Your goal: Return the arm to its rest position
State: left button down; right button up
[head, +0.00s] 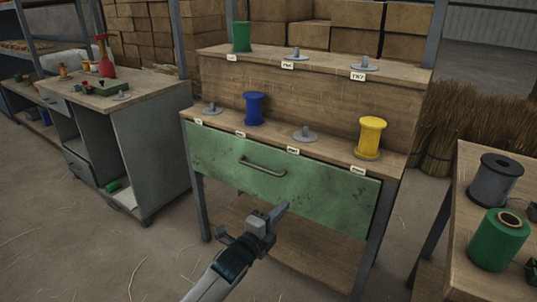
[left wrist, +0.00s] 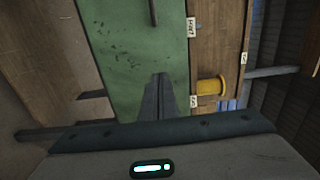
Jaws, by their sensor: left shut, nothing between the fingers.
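My left gripper (head: 281,210) is in front of the green drawer front (head: 225,160) of the wooden spool rack, below the drawer handle (head: 263,166). Its fingers are together with nothing between them. In the left wrist view the closed fingers (left wrist: 160,82) point toward the green drawer front (left wrist: 130,50), and the drawer looks shut. My left arm reaches in from the bottom edge of the head view. My right gripper is not in view.
The rack holds a green spool (head: 241,37), a blue spool (head: 254,108) and a yellow spool (head: 370,138), with several empty pegs. A table at right bears a grey spool (head: 495,180) and a green one (head: 499,240). A workbench (head: 150,135) stands left. Floor between is open.

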pick_arm(q)
jog(key=s+a+f+n+g+y, duration=0.15)
jog(key=s+a+f+n, duration=0.25)
jog(key=s+f+n, duration=0.4)
jog(key=s+a+f+n+g+y, duration=0.2)
jog(key=s+a+f+n, duration=0.3)
jog(key=s, duration=0.7)
jog(key=s+a+f+n+g+y, duration=0.25)
jog(key=s+a+n, duration=0.35)
jog(key=s, duration=0.5)
jog(key=s+a+f+n+g+y, duration=0.1)
jog(key=s+a+f+n, duration=0.4)
jog(key=s, duration=0.7)
jog(key=s+a+f+g+y+p, duration=0.1)
jog(key=a+f+p, duration=0.2)
jog(key=f+p, duration=0.5)
jog(key=s+a+f+m+g+y+p, duration=0.1)
jog(key=s+a+f+p, duration=0.1)
jog(key=f+p, duration=0.7)
jog(key=shift+a+f, duration=0.3)
jog(key=shift+a, duration=0.55)
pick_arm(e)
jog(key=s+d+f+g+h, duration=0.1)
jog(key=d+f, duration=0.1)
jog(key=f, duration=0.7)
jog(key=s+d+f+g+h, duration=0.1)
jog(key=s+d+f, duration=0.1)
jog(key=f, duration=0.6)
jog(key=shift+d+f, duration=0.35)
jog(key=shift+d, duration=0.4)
